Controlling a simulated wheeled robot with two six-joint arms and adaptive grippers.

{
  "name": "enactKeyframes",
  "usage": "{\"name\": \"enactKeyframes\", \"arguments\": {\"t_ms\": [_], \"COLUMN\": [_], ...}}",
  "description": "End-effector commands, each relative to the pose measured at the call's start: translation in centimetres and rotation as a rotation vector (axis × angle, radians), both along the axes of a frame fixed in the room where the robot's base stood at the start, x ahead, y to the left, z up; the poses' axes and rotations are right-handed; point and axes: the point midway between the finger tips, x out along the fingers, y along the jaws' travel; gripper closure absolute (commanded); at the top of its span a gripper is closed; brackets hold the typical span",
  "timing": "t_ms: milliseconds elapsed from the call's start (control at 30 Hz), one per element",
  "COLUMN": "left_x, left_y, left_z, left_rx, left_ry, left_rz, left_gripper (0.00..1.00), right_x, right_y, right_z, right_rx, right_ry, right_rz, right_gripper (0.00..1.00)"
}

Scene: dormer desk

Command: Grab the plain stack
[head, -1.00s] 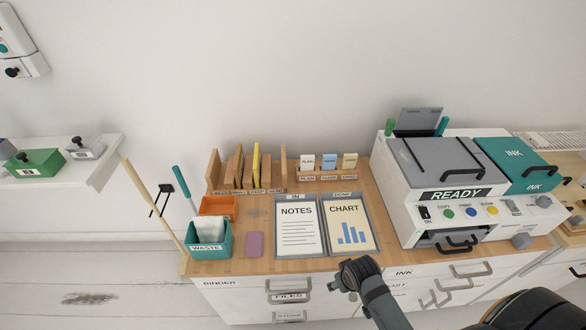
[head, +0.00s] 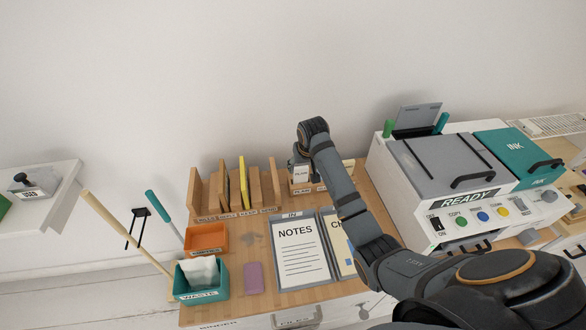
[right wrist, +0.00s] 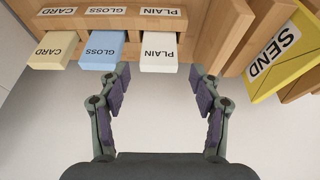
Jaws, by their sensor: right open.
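The plain stack (right wrist: 159,50) is a white block labelled PLAIN, sitting in the slot of a wooden rack (right wrist: 205,30). In the head view the plain stack (head: 300,175) shows at the back of the desk, partly behind my right arm. My right gripper (right wrist: 160,80) is open and empty, with its two fingers spread to either side of the plain stack's near end. Whether the fingers touch it I cannot tell. In the head view the right gripper (head: 299,154) is mostly hidden by its own wrist. My left gripper is not in view.
The blue gloss stack (right wrist: 101,50) and yellow card stack (right wrist: 53,50) sit beside the plain stack. A yellow SEND folder (right wrist: 285,55) stands on the other side. The printer (head: 440,165) is right of my arm; the NOTES tray (head: 298,250) lies in front.

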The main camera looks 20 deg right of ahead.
Motion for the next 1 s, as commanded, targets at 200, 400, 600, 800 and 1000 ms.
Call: {"name": "enactKeyframes", "arguments": {"t_ms": [200,400,600,800,1000], "left_x": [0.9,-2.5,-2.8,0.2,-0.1], "left_y": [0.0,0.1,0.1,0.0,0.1], "left_z": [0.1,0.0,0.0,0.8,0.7], "left_rx": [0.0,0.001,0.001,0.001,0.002], "left_ry": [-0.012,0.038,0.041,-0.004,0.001], "left_rz": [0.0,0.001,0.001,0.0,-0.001], "left_gripper": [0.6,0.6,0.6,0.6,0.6], "right_x": [1.0,2.1,2.7,3.1,4.0], "right_y": [-0.2,-0.5,-0.7,-0.9,-1.2], "right_z": [0.9,-2.2,-3.8,-5.3,-8.3], "right_rx": [0.008,0.009,0.008,0.008,0.007], "right_ry": [-0.003,-0.001,-0.004,-0.001,-0.004], "right_rz": [-0.015,-0.014,-0.012,-0.013,-0.013], "right_gripper": [0.36,0.36,0.36,0.36,0.36]}}
